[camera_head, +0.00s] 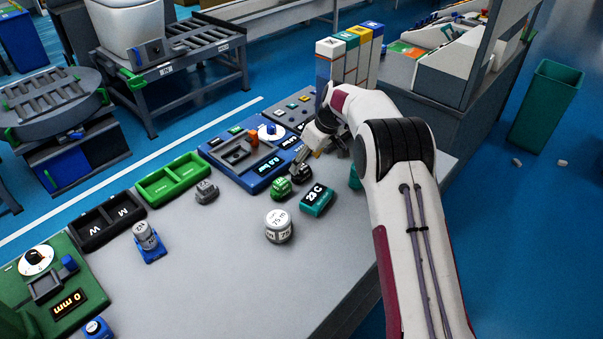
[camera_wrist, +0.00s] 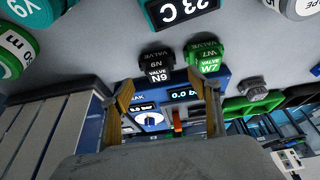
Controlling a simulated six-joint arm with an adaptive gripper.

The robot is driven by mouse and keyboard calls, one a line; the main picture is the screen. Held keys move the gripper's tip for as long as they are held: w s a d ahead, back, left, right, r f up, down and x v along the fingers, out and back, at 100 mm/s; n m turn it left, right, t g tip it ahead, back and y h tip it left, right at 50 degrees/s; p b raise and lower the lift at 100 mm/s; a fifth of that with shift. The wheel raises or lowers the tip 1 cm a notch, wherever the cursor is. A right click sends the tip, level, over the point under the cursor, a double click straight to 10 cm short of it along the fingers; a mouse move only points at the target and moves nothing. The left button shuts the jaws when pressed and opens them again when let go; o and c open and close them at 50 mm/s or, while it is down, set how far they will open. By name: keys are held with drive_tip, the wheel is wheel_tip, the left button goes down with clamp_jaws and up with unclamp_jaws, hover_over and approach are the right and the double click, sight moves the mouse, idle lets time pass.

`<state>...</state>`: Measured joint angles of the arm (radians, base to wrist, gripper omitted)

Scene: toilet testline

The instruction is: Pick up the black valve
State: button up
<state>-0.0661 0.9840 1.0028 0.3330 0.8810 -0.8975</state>
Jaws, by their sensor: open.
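The black valve (camera_wrist: 156,63), marked N9, stands on the grey bench in the wrist view. In the head view the black valve (camera_head: 303,173) shows only partly, beside my gripper. The green valve (camera_wrist: 207,58), marked W7, stands close to the right of the black one in the wrist view; it also shows in the head view (camera_head: 281,188). My gripper (camera_wrist: 160,87) is open and empty, its fingertips spread just short of the black valve. In the head view my gripper (camera_head: 311,150) is low over the bench, and its fingertips are hard to make out.
A teal display (camera_head: 317,200) reading 23 C stands near the valves. The blue gauge panel (camera_head: 235,160) lies behind them. A white-grey weight (camera_head: 278,226) and a grey valve (camera_head: 206,191) stand on the bench. Tall binders (camera_head: 345,58) stand behind my gripper.

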sight(303, 167)
drive_tip(key=shift+a+f, duration=0.1)
drive_tip(key=shift+f, duration=0.1)
drive_tip(key=shift+f, duration=0.1)
drive_tip(key=shift+x, duration=2.5)
drive_tip(key=shift+w, duration=0.1)
drive_tip(key=c, duration=1.3)
